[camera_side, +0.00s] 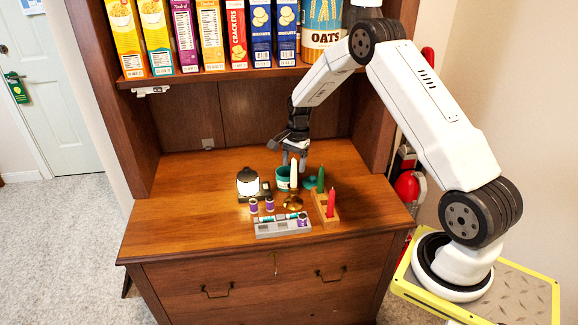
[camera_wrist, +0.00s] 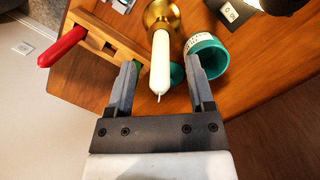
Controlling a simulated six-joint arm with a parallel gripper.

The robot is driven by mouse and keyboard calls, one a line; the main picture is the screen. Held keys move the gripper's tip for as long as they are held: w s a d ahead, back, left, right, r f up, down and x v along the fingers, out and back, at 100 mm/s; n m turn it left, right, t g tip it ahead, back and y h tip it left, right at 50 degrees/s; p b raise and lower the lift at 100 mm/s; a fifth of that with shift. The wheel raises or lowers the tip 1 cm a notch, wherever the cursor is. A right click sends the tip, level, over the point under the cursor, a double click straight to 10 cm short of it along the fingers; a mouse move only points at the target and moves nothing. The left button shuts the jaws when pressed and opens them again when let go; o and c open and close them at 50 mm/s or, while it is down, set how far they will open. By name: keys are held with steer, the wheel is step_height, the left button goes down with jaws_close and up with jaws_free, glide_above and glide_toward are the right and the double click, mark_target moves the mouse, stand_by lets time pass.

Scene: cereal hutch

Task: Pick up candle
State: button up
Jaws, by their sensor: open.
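A white candle (camera_wrist: 160,68) stands in a brass holder (camera_wrist: 160,14). In the side view the candle (camera_side: 294,171) is upright in the holder (camera_side: 293,202). My gripper (camera_wrist: 160,66) is open, with one finger on each side of the candle in the wrist view and a visible gap to each. In the side view my gripper (camera_side: 294,160) points down around the candle's top or just behind it; I cannot tell which. A red candle (camera_side: 331,203) and a green candle (camera_side: 321,180) stand in a wooden block (camera_side: 324,216) to the right.
A teal cup (camera_side: 283,180) stands close behind the brass holder, and its mouth shows in the wrist view (camera_wrist: 208,55). A grey tray (camera_side: 283,230) lies in front. A shelf of cereal boxes (camera_side: 209,35) overhangs the back. The wooden top is clear at left.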

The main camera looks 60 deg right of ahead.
steer(key=shift+a+f, duration=0.1)
steer(key=shift+f, duration=0.9)
jaws_close()
